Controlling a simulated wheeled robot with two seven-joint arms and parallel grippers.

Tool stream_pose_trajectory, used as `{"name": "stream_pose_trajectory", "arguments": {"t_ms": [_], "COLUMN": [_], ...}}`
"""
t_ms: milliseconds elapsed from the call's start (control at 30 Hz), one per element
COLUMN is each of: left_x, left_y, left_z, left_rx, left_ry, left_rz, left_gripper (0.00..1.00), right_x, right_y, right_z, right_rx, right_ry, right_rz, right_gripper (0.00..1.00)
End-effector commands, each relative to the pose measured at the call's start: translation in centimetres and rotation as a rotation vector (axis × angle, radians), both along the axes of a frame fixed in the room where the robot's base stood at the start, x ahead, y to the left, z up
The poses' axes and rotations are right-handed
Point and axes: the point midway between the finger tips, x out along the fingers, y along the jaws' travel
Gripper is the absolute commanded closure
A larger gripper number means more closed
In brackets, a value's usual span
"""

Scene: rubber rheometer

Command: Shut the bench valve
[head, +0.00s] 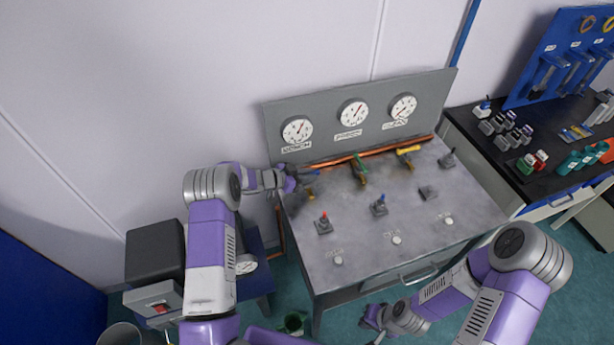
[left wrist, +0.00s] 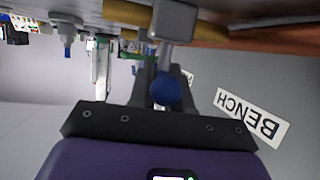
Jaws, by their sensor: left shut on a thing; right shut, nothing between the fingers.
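The bench valve (head: 309,194) sits at the left end of the copper pipe, below the dial labelled BENCH; its handle has a blue end (head: 314,172). My left gripper (head: 292,181) is shut on the valve's handle. In the left wrist view the grey lever and its round blue end (left wrist: 166,90) lie at the fingers, in front of the brass pipe; the fingers are partly hidden. The BENCH label (left wrist: 251,117) shows to the right there. My right gripper (head: 372,318) is shut and empty, low in front of the table's front edge.
A green-handled valve (head: 359,169) and a yellow-handled valve (head: 408,151) stand further right on the pipe (head: 330,161). Several small switches stand on the grey bench top (head: 350,225). A dark counter (head: 545,165) with bottles is at the right.

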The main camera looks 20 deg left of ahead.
Motion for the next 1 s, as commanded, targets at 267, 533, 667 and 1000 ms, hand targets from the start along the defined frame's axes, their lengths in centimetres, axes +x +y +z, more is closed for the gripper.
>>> {"name": "stream_pose_trajectory", "arguments": {"t_ms": [267,533,667,1000], "left_x": [-0.2,-0.3,-0.4,-0.3], "left_y": [0.2,0.2,0.2,0.2], "left_z": [-0.7,-0.9,-0.9,-0.8], "left_rx": [0.006,0.007,0.007,0.006], "left_ry": [0.007,0.013,0.017,0.015], "left_rz": [-0.056,-0.165,-0.169,-0.168], "left_gripper": [1.00,1.00,1.00,0.62], "right_x": [0.0,0.0,0.0,0.0], "right_y": [0.0,0.0,0.0,0.0], "right_z": [-0.7,-1.7,-1.6,-1.6], "right_rx": [0.000,0.000,0.000,0.000], "right_ry": [0.000,0.000,0.000,0.000], "right_rz": [0.000,0.000,0.000,0.000], "right_gripper": [1.00,1.00,1.00,1.00]}}
